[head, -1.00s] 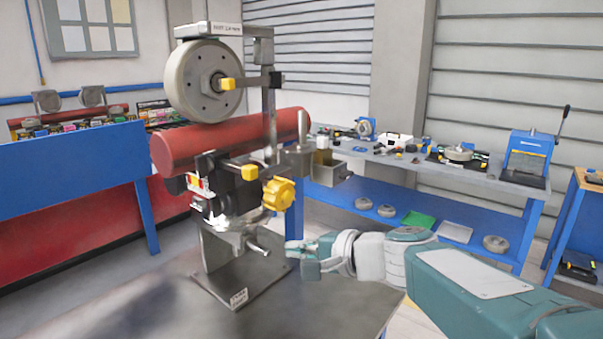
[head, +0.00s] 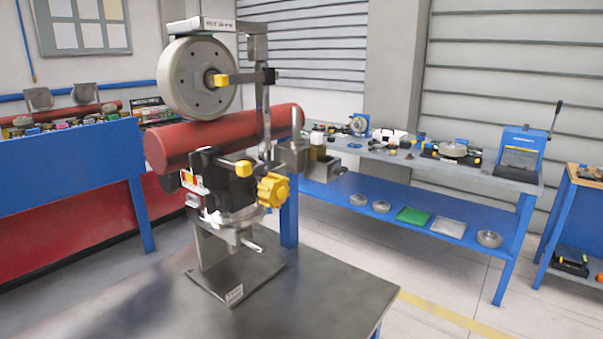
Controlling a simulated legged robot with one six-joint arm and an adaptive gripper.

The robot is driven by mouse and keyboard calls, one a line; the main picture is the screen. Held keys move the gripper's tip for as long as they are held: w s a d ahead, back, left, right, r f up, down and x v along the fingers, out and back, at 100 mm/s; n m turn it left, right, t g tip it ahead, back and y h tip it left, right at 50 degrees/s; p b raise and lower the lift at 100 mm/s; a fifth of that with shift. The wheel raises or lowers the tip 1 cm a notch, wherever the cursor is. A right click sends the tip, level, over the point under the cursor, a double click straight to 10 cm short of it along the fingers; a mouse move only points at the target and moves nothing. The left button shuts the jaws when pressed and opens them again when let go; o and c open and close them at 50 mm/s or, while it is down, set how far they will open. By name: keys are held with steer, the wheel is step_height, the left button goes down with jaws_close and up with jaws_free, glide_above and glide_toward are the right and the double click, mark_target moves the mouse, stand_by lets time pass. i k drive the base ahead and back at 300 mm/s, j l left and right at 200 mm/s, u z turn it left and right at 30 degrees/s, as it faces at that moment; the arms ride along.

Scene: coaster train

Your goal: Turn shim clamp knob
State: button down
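A yellow lobed knob (head: 273,190) sits on the right side of the test fixture, facing right and toward me. I take it as the shim clamp knob; no label on it is readable. The fixture's stand (head: 214,255) is upright on the dark metal table (head: 330,285). A grey wheel (head: 200,78) is mounted at the top, above a red horizontal tube (head: 225,138). Smaller yellow parts sit at the wheel hub (head: 221,81) and just above the knob (head: 243,168). My gripper and arm are not in this view.
A metal handle (head: 252,246) sticks out below the knob. The table's right half is bare. A blue workbench (head: 420,180) with tools stands behind, and a blue-framed bench (head: 75,160) is at left.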

mark_target(337, 171)
steer(key=k+j+u, duration=0.1)
steer(key=k+j, duration=0.65)
steer(key=j, duration=0.15)
steer(key=k+j+u, duration=0.15)
steer(key=k+j, duration=0.2)
steer(key=j, duration=0.15)
